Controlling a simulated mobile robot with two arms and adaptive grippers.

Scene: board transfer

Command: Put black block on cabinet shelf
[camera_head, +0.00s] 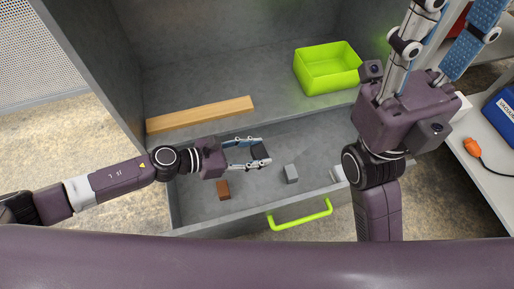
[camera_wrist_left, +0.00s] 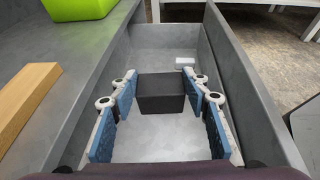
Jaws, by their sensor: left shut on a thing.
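My left gripper (camera_head: 264,153) is shut on the black block (camera_head: 259,152), over the open drawer (camera_head: 245,208). In the left wrist view the black block (camera_wrist_left: 161,95) sits between the blue finger pads of the left gripper (camera_wrist_left: 157,92). The grey cabinet shelf (camera_head: 220,80) lies behind the drawer. A wooden board (camera_head: 200,114) lies along its front left, and a green bin (camera_head: 328,70) stands at its right. My right gripper (camera_head: 437,42) points up at the right with its blue fingers wide apart and nothing between them.
A brown block (camera_head: 223,189) and a grey block (camera_head: 291,174) lie in the drawer. A whitish block (camera_head: 337,174) is by the drawer's right side. The drawer has a green handle (camera_head: 300,215). The shelf between board and bin is clear. A blue case (camera_head: 502,112) lies at far right.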

